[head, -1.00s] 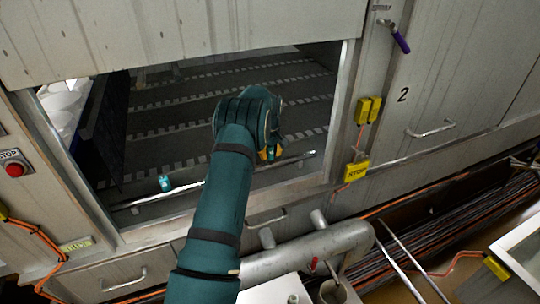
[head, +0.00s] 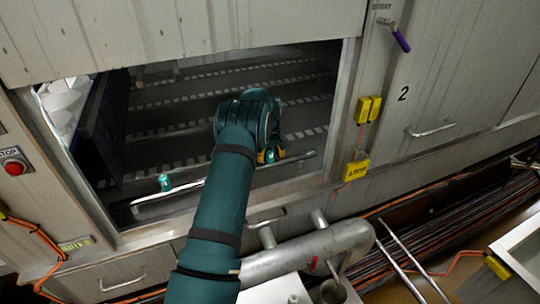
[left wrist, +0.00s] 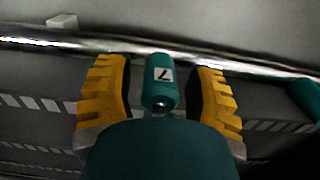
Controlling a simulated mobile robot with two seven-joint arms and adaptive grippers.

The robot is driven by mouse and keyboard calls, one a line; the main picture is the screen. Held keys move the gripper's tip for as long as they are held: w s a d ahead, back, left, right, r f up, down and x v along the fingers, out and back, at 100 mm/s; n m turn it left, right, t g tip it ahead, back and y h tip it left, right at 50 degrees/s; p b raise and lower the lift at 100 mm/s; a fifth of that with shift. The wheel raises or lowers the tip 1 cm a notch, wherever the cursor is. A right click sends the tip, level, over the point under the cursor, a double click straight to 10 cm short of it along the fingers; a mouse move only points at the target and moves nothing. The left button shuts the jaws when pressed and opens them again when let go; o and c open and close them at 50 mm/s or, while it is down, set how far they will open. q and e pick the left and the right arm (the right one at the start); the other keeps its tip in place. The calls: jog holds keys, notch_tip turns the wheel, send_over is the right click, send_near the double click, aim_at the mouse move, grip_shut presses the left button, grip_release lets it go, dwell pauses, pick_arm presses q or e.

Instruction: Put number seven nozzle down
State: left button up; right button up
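The number seven nozzle (left wrist: 162,80) is a small teal cylinder with a white label reading 7. In the left wrist view it lies between the two yellow fingers of my left gripper (left wrist: 158,100), with a narrow dark gap on each side. The fingers are apart. The nozzle's far end meets a shiny metal bar (left wrist: 100,45). In the head view my left gripper (head: 268,156) is inside the machine opening, low at the bar's right part, and its hand hides most of the nozzle. My right gripper is out of view.
Another teal nozzle (head: 165,182) is at the left of the bar; a teal part also shows at the wrist view's right edge (left wrist: 307,95). The opening has a right frame post (head: 340,110) and a dark panel (head: 102,135) at left. A grey pipe (head: 310,250) runs below.

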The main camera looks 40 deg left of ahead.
aim_at(270, 149)
pick_arm(q)
notch_tip(270, 149, up, 9)
jog(key=shift+f+p, duration=0.1)
jog(key=shift+p, duration=0.95)
dwell(0.5)
